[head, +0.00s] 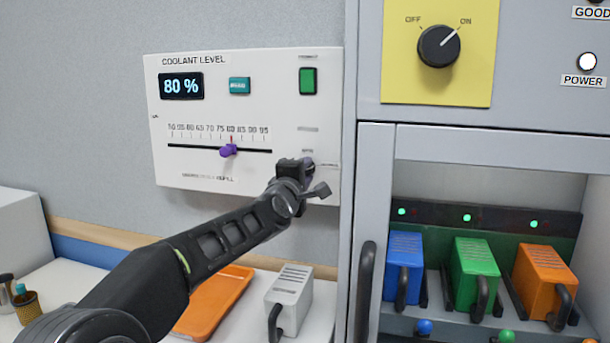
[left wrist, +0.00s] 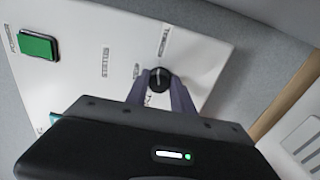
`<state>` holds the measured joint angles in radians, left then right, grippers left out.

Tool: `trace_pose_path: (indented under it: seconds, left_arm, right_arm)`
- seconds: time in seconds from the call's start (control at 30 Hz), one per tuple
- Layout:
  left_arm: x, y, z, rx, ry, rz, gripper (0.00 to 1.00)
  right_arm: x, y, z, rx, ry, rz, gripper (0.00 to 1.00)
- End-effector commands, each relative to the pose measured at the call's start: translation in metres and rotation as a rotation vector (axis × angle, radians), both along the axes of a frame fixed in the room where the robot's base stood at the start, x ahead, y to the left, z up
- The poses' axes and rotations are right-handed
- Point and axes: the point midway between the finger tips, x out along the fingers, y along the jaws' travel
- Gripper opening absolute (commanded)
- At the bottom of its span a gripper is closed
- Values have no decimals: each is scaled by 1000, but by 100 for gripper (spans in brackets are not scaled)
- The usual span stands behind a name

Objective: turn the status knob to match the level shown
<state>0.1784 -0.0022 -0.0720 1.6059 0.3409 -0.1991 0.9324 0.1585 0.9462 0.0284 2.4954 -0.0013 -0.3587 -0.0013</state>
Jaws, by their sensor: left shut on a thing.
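The white coolant level panel (head: 240,182) hangs on the wall and its display (head: 181,86) reads 80 %. The purple slider (head: 229,150) sits near the 80 mark on its scale. My left gripper (head: 308,168) is at the panel's lower right and hides the status knob in the head view. In the left wrist view the knob (left wrist: 160,77) is small, round and dark, with the two fingers on either side of it. The gripper is shut on it. The knob's setting and nearby labels are too blurred to read. My right gripper is out of view.
A green rocker switch (head: 308,81) and a teal button (head: 240,86) are on the panel. A grey cabinet (head: 359,200) stands close on the right, with a dark handle (head: 366,290). An orange tray (head: 216,302) and a grey module (head: 290,296) lie below.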

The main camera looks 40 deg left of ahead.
Motion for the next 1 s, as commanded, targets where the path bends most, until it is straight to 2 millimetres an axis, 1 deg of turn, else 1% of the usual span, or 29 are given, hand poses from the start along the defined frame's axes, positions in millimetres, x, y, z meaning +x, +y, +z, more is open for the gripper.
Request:
trace_pose_path:
  seconds: [0.3,0.7,0.73,0.9,1.0]
  left_arm:
    - [0,0,-2,94,35,-1,0]
    - [0,0,-2,102,39,-2,0]
    - [0,0,-2,102,39,-2,30]
    - [0,0,-2,101,38,-1,44]
    - [0,0,-1,101,37,-1,51]
  right_arm:
    - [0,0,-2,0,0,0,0]
    - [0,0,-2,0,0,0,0]
    - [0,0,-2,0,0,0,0]
    - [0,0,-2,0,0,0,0]
    - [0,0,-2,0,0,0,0]
